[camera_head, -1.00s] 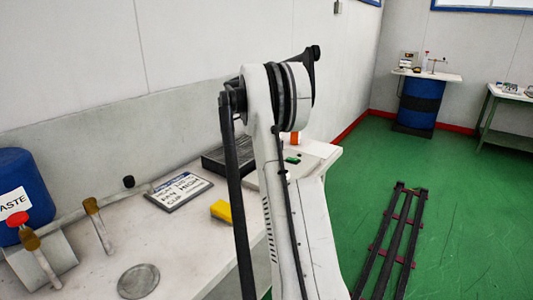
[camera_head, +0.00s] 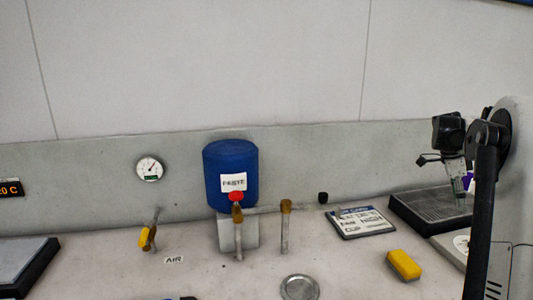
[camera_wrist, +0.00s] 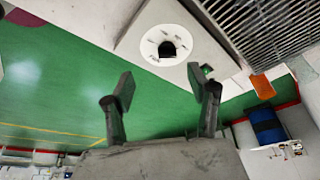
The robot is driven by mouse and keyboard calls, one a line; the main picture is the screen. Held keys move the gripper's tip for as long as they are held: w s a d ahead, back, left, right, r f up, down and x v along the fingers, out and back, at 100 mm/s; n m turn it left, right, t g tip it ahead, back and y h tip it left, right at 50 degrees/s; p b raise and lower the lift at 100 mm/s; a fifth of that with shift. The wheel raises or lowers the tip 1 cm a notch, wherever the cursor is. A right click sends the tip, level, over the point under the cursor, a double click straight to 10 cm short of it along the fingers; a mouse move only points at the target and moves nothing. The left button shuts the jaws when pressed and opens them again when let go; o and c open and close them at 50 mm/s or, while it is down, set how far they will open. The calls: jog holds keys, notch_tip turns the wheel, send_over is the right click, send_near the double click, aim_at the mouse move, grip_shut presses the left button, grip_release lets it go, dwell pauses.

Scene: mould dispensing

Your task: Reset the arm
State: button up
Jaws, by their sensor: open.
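My gripper (camera_wrist: 160,88) is open in the wrist view, with its two dark fingers spread and nothing between them. Past the fingertips is a white disc (camera_wrist: 150,40) with a dark hole, on the pale bench. In the head view my arm stands at the right edge, and my gripper (camera_head: 461,200) hangs down by the black grated tray (camera_head: 410,208). The exact gap between gripper and tray cannot be told. The tray's grate (camera_wrist: 265,18) also shows at the top right of the wrist view.
On the bench (camera_head: 215,285) are a blue paste drum (camera_head: 230,165), yellow block (camera_head: 404,265), sign plate (camera_head: 361,223), round metal dish (camera_head: 299,288) and upright taps. A dark-edged plate (camera_head: 22,262) lies at left. Green floor (camera_wrist: 60,85) is open beyond the bench edge.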

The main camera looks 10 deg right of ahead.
jog(key=s+a+r+n+t, duration=0.2)
jog(key=a+r+n, duration=0.15)
jog(key=a, duration=0.65)
jog(key=s+a+r+n+t, duration=0.15)
jog(key=a+n, duration=0.35)
jog(key=a, duration=0.6)
jog(key=s+a+r+n+t, duration=0.1)
jog(key=a+r+n+t, duration=0.2)
jog(key=a, duration=0.7)
jog(key=s+a+f+n+t+y, duration=0.1)
jog(key=s+a+f+n, duration=0.2)
jog(key=s+a, duration=0.3)
jog(key=s+a+f+n+t+y, duration=0.1)
jog(key=s+a+f+n, duration=0.2)
jog(key=s+a+n, duration=0.2)
jog(key=s+a+f+n+t+y, duration=0.1)
jog(key=s+a+f+n, duration=0.2)
jog(key=s+a+n, duration=0.3)
jog(key=a, duration=0.5)
jog(key=shift+s+f, duration=0.25)
jog(key=shift+s, duration=0.1)
jog(key=shift+a, duration=0.1)
jog(key=shift+c, duration=0.5)
